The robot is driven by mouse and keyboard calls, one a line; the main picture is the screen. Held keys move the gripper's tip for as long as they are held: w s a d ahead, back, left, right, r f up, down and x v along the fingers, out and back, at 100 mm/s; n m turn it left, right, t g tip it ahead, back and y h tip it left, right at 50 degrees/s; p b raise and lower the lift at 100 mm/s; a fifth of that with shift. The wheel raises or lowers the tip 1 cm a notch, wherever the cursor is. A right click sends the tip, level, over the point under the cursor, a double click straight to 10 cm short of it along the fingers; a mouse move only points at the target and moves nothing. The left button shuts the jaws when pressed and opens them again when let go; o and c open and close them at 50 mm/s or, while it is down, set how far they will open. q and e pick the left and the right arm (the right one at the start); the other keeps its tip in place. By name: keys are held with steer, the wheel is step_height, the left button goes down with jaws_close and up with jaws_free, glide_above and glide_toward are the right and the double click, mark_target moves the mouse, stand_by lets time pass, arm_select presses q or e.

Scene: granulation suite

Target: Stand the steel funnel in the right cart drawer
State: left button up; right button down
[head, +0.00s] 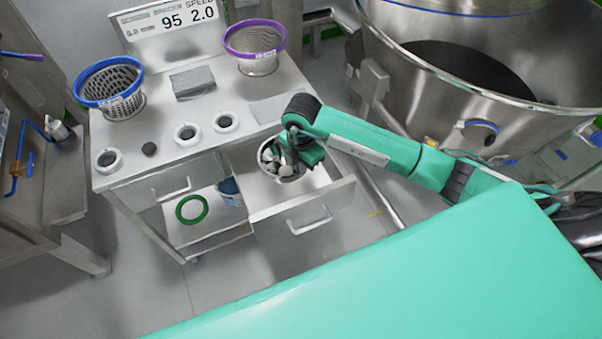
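The right cart drawer (328,196) is pulled open at the front of the steel cart. A round, pale-rimmed thing (287,179) shows in or just above the drawer, with grey metallic shapes in its mouth. It may be the steel funnel, but my gripper covers much of it and I cannot be sure. My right gripper (284,162) reaches in from the right, over the drawer, right at this round thing. Its fingers blend with the grey shapes, so I cannot tell whether they are open or shut. My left gripper is out of view.
On the cart top (165,125) stand a blue-rimmed basket (122,108), a purple-rimmed basket (258,66) and several white rings. The left drawer (165,190) is shut. A green ring (192,209) lies on the lower shelf. A large steel vessel (400,75) stands at right.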

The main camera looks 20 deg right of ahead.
steer(key=shift+f, duration=0.55)
step_height(320, 180, down, 4)
steer(key=shift+r+p, duration=0.1)
steer(key=shift+p, duration=0.2)
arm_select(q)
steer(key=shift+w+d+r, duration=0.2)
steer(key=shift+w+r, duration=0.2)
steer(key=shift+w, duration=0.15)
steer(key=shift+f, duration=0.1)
arm_select(e)
steer(key=shift+f, duration=0.25)
steer(key=c, duration=1.7)
jaws_free()
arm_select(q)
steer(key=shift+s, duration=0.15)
arm_select(e)
steer(key=shift+r, duration=0.15)
